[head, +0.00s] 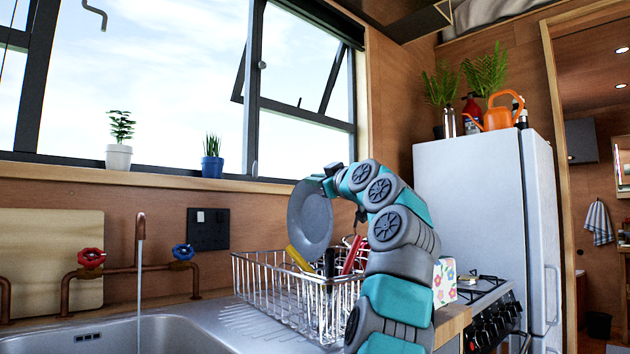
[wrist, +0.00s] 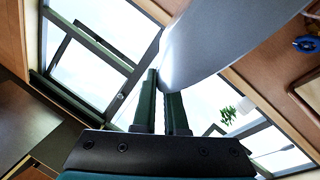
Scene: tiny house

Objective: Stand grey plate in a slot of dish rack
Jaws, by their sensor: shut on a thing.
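The grey plate (head: 309,220) is held up on edge above the dish rack in the head view. My gripper (head: 331,177) is shut on the plate's upper right rim. In the wrist view the plate (wrist: 225,40) rises from between the two dark fingers of my gripper (wrist: 168,95). The wire dish rack (head: 262,281) stands on the counter right of the sink. The plate's lower edge shows near the rack's rear part; I cannot tell whether it touches the wires. My arm hides the rack's right side, and the slots cannot be made out clearly.
The sink (head: 130,335) with running water is at left. A floral box (head: 444,281), stove (head: 492,300) and white fridge (head: 480,200) are at right.

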